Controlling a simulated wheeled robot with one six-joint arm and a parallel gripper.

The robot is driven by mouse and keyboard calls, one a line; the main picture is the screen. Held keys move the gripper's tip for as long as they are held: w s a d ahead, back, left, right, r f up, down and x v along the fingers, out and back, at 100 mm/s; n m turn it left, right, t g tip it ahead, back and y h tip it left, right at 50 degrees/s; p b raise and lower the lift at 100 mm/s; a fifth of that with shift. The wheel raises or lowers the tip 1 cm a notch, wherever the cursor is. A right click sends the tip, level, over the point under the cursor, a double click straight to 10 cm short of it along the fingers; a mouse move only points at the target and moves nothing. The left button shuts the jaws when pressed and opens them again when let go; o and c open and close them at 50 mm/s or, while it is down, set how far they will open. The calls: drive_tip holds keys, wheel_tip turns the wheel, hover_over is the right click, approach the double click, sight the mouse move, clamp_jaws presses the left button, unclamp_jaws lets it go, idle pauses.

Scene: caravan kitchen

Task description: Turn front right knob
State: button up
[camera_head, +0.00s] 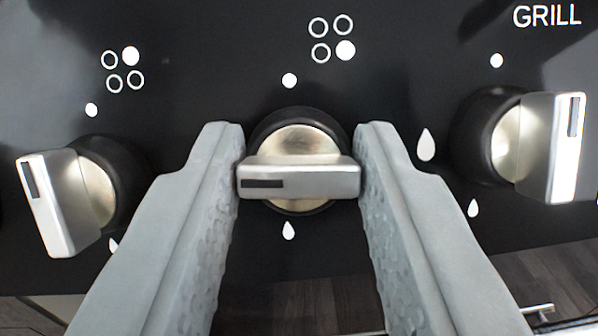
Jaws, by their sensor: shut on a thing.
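The front right knob (300,182) is in the middle of the camera_head view, below a four-ring symbol whose lower right ring is filled. It has a silver face, a black base and a grip bar that lies level, with its dark mark at the left end. My gripper (299,178) has one grey finger on each side of this bar. The fingers touch the bar's two ends and are shut on it. The fingers hide part of the panel beside the knob.
A second knob (75,195) is on the left, its bar tilted near upright. The grill knob (530,145) is on the right, its bar near upright, under the word GRILL. Both stand close outside my fingers. Below the black panel are a dark wood-like floor and a metal handle (540,312).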

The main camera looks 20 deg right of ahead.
drive_tip(key=shift+n+y, duration=0.4)
drive_tip(key=shift+n, duration=0.5)
drive_tip(key=o, duration=1)
drive_tip(key=shift+c, duration=0.2)
drive_tip(key=v, duration=1.7)
drive_tip(key=shift+s+f, duration=0.3)
